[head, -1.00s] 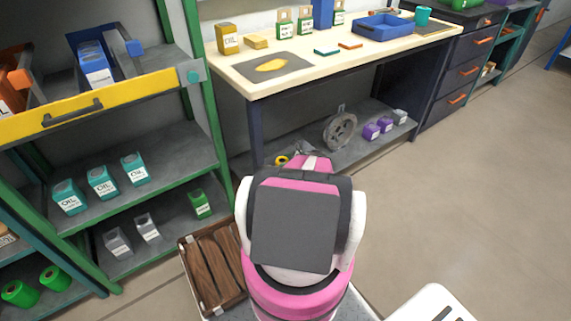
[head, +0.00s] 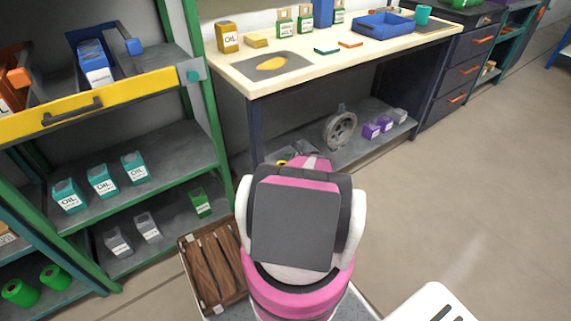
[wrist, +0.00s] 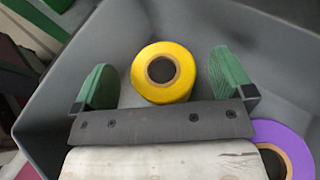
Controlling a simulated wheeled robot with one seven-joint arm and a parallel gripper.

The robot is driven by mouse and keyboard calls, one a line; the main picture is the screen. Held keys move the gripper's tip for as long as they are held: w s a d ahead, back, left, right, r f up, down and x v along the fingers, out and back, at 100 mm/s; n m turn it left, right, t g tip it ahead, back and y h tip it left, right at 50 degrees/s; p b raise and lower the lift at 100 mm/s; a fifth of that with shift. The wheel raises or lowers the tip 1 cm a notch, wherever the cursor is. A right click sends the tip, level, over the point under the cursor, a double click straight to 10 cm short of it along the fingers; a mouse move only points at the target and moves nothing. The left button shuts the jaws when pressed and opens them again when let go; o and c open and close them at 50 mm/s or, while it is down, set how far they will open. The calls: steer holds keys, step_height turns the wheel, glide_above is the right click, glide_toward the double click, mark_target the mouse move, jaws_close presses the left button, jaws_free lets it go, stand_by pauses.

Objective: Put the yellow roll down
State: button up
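The yellow roll (wrist: 178,91) lies in the wrist view with its dark hollow core facing the camera. It sits between the two green finger pads of my gripper (wrist: 161,66). The gripper is open, and a gap shows between the roll and each pad. A grey bin (wrist: 266,20) surrounds them, and the roll appears to rest inside it. In the head view my arm hides most of this place. A small yellow patch (head: 282,163) shows just beyond my arm; I cannot tell for sure that it is the same roll.
A purple roll (wrist: 292,138) lies in the bin at the lower right. In the head view, a workbench (head: 240,80) stands ahead, with a grey wheel (head: 340,129) and purple boxes on its lower shelf. A wooden crate (head: 184,260) stands left of me.

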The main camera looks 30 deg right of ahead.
steer(key=shift+r, duration=0.6)
steer(key=v, duration=1.2)
steer(key=shift+w+r, duration=0.1)
